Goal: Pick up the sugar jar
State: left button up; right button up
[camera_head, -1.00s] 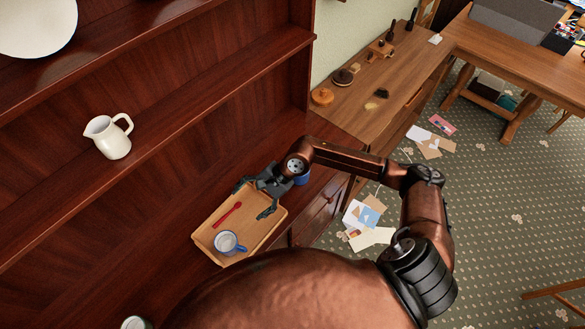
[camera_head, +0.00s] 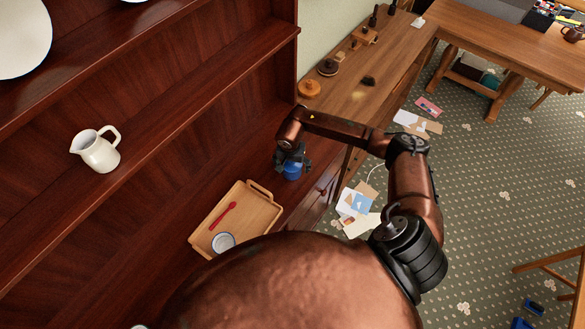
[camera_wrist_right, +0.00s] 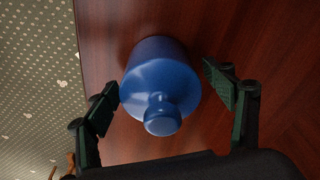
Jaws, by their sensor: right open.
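The sugar jar appears to be the blue lidded jar (camera_head: 292,173) on the dark red wooden counter, just beyond the tray. In the right wrist view the blue jar (camera_wrist_right: 158,80) shows from above, with its round knob towards my gripper. My right gripper (camera_head: 293,161) is over the jar and partly hides it in the head view. In the wrist view its open fingers (camera_wrist_right: 160,80) are on either side of the jar, with a visible gap on the right; whether the left finger touches cannot be told. My left gripper is not in view.
A wooden tray (camera_head: 262,209) with a red spoon (camera_head: 223,214) and a white-and-blue mug (camera_head: 222,241) lies nearer on the counter. A white jug (camera_head: 97,151) stands on the shelf at left. Papers (camera_head: 358,205) lie on the carpet beside the counter.

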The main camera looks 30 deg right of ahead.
jog(key=shift+f, duration=0.45)
jog(key=c, duration=1.6)
jog(key=shift+r, duration=0.1)
